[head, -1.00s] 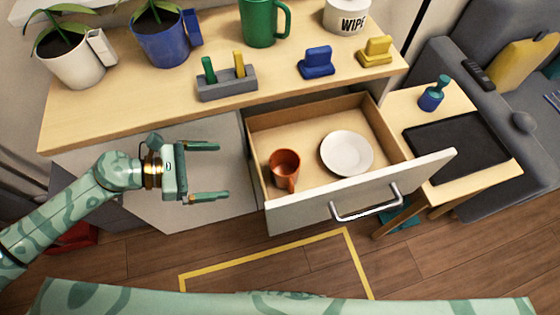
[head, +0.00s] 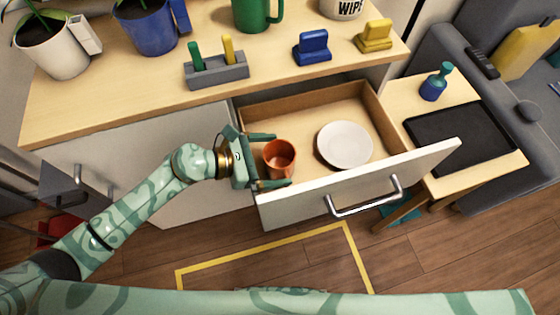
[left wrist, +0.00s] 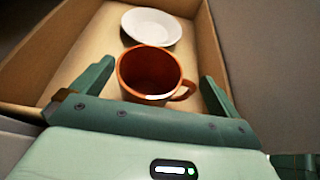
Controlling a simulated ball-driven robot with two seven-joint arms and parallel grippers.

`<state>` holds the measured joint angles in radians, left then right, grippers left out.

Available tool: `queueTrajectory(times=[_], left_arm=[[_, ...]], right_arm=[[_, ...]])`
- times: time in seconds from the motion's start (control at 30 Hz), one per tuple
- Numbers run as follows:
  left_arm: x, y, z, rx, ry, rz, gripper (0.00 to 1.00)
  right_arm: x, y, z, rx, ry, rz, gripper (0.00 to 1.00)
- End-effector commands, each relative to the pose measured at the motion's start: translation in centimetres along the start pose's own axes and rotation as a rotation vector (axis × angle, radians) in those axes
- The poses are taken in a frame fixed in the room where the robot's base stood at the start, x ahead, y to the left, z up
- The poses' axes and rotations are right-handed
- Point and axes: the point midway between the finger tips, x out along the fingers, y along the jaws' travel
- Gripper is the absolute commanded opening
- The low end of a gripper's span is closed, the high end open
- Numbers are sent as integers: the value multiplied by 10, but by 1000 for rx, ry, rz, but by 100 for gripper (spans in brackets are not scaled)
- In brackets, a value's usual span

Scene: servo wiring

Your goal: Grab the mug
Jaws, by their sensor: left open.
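An orange-brown mug (head: 279,158) stands upright in the open drawer, at its left end. In the left wrist view the mug (left wrist: 150,75) is just ahead of the jaws, with its handle on the right side. My left gripper (head: 276,161) is open, with one finger on the far side of the mug and one on the near side. The left wrist view shows the gripper's two fingers (left wrist: 155,83) spread to either side of the mug. I cannot tell whether either finger touches it. My right gripper is not in view.
A white plate (head: 345,145) lies in the drawer (head: 312,110), right of the mug. The drawer front (head: 420,168) with its metal handle bounds the near side. Above is the counter (head: 130,100) with plants and a green mug (head: 252,14). A side table (head: 405,92) stands right.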

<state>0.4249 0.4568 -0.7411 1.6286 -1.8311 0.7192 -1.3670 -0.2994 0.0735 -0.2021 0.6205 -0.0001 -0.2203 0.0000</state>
Motion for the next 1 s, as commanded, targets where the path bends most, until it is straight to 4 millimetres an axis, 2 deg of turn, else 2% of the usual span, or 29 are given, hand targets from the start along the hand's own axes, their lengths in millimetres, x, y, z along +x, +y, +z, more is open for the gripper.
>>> queueTrajectory(times=[0.17, 0.37, 0.57, 0.67, 1.0], left_arm=[[0, 0, 0, 1, 0, 1, 100], [0, 0, 0, 1, 1, 1, 48], [-1, 1, 2, 2, -1, 2, 48], [-5, 1, 11, 5, -1, 3, 48], [-34, 1, 80, 9, -3, 4, 48]], right_arm=[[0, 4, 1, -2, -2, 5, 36], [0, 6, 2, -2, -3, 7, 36], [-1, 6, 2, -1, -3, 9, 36], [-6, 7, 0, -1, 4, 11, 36], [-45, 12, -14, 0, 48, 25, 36]])
